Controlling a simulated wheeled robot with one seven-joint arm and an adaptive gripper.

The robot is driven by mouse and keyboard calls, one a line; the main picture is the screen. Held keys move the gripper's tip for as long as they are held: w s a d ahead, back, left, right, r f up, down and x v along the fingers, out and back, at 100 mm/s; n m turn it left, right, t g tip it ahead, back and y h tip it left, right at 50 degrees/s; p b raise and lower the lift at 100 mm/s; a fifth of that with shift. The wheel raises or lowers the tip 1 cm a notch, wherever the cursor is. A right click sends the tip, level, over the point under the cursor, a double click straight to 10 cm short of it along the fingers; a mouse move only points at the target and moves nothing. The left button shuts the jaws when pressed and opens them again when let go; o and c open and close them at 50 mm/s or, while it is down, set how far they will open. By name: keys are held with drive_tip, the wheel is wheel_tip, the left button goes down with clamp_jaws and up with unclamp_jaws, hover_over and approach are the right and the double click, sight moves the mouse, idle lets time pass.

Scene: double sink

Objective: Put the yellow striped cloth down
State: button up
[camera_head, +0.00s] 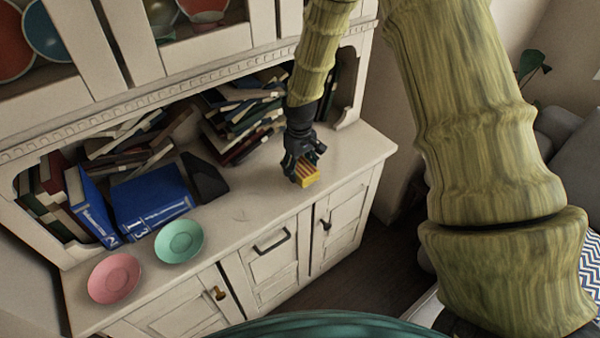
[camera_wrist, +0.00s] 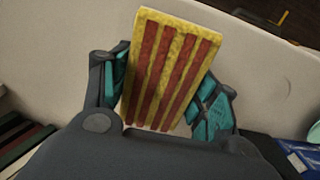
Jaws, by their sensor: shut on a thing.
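The yellow striped cloth (camera_head: 308,176) is a small block-like yellow piece with dark red stripes, at the right part of the white cabinet's counter. My gripper (camera_head: 298,166) is shut on it from above. In the wrist view the cloth (camera_wrist: 165,75) stands between the two teal-padded fingers of my gripper (camera_wrist: 160,95), its striped face toward the camera. The cloth is at or just above the counter (camera_head: 345,158); I cannot tell whether it touches. Part of its lower end is hidden behind the gripper body in the wrist view.
A green plate (camera_head: 179,241) and a pink plate (camera_head: 114,278) lie on the counter to the left. Blue books (camera_head: 150,203), a black object (camera_head: 205,178) and piled books (camera_head: 240,118) stand behind. The counter around my gripper's right and front is clear up to its edge.

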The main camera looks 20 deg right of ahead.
sight(300, 164)
drive_tip(key=shift+f+p, duration=0.65)
drive_tip(key=shift+f, duration=1)
drive_tip(key=shift+f, duration=0.15)
drive_tip(key=o, duration=1.1)
drive_tip(key=shift+c, duration=0.2)
drive_tip(key=shift+r+b, duration=1.6)
drive_tip(key=shift+r, duration=4.55)
